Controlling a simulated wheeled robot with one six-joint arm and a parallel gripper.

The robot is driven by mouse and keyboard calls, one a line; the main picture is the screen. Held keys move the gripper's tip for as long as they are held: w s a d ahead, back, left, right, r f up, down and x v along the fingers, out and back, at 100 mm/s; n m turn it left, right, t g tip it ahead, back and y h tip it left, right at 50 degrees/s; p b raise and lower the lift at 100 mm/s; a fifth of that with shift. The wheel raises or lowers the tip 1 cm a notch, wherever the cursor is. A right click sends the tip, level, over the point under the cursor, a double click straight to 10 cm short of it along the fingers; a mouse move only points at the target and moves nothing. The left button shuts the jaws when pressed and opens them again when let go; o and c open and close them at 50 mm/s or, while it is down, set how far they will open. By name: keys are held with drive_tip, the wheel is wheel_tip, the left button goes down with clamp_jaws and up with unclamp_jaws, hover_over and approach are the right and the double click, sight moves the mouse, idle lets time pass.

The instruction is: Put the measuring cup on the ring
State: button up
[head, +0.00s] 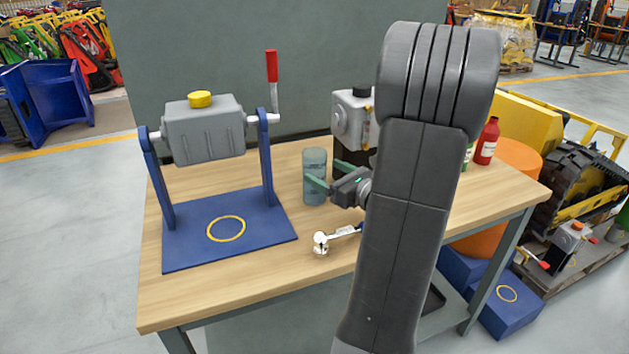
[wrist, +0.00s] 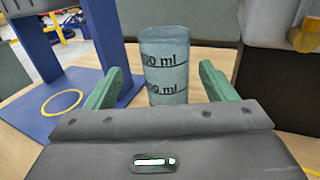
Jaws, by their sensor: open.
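The measuring cup (head: 315,170) is a translucent blue-grey cylinder standing upright on the wooden table. In the wrist view the cup (wrist: 165,68) shows dark "ml" markings and stands between and beyond the green fingers. My gripper (head: 324,182) is open, with its fingers at the cup's near side; I cannot tell whether either touches it. In the wrist view my gripper (wrist: 160,88) has one finger on each side of the cup. The ring (head: 226,229) is a yellow circle on the blue base plate, left of the cup, and is empty. It also shows in the wrist view (wrist: 63,101).
A blue stand (head: 265,160) holds a grey tank (head: 203,130) with a red-handled crank above the ring. A grey device (head: 352,120) stands behind the cup. A small white-and-metal part (head: 321,242) lies in front. A red bottle (head: 487,141) is at right.

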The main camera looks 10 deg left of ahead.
sight(323, 167)
drive_tip(key=x, duration=0.5)
drive_tip(key=shift+w+d, duration=0.1)
drive_tip(key=shift+w, duration=0.25)
drive_tip(key=c, duration=1.1)
drive_tip(key=shift+r, duration=0.1)
drive_tip(key=shift+c, duration=0.2)
drive_tip(key=shift+r, duration=0.1)
